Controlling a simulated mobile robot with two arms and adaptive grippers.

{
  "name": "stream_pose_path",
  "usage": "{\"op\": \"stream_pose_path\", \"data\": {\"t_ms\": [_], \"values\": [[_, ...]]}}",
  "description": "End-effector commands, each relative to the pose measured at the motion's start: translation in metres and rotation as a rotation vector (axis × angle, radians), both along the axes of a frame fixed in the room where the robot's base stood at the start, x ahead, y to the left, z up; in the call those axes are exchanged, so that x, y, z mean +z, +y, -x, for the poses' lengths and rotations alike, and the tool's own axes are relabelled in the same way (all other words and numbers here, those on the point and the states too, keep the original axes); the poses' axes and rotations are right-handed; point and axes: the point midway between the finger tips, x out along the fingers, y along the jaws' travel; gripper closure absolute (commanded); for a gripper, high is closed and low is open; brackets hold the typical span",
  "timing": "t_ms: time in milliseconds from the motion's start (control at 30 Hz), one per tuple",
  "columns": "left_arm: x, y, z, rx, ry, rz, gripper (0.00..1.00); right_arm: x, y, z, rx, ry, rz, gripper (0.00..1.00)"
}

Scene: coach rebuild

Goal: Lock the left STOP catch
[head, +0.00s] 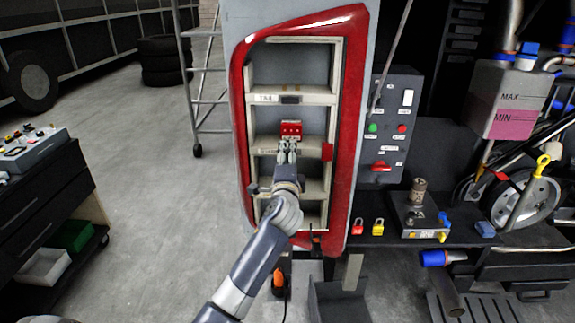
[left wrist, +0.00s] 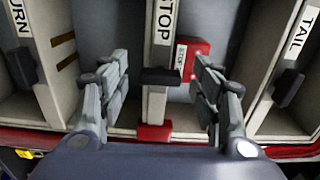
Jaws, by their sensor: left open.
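The STOP bar (left wrist: 157,105) crosses the red-framed lamp housing (head: 355,120) and bears a black block (left wrist: 160,76). A red tab (left wrist: 155,131) sits at the bar's end by the frame; it also shows in the head view (head: 327,151). I cannot tell whether the block or the tab is the catch, or whether it is locked. A red STOP lamp unit (head: 291,130) sits beside the bar, partly behind a finger in the left wrist view (left wrist: 196,52). My left gripper (head: 287,150) is open and empty, its fingers either side of the bar (left wrist: 160,68). My right gripper is not in view.
TAIL (left wrist: 294,38) and TURN (left wrist: 21,14) bars lie either side in the left wrist view. Right of the housing are a switch panel (head: 392,130) and a bench with red (head: 357,226) and yellow (head: 378,227) padlocks.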

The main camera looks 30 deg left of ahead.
Motion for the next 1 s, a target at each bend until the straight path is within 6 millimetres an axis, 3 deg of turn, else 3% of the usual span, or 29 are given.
{"op": "stream_pose_path", "data": {"t_ms": [167, 700, 1000], "values": [[-0.001, -0.010, 0.014, -0.002, 0.001, 0.001, 0.42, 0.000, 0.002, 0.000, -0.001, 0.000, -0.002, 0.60], [-0.002, -0.057, 0.092, -0.001, 0.002, 0.002, 0.42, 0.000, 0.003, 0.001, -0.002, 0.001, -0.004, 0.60], [-0.001, -0.062, 0.102, 0.000, 0.002, 0.001, 0.42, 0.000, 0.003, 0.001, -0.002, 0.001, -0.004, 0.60]]}}
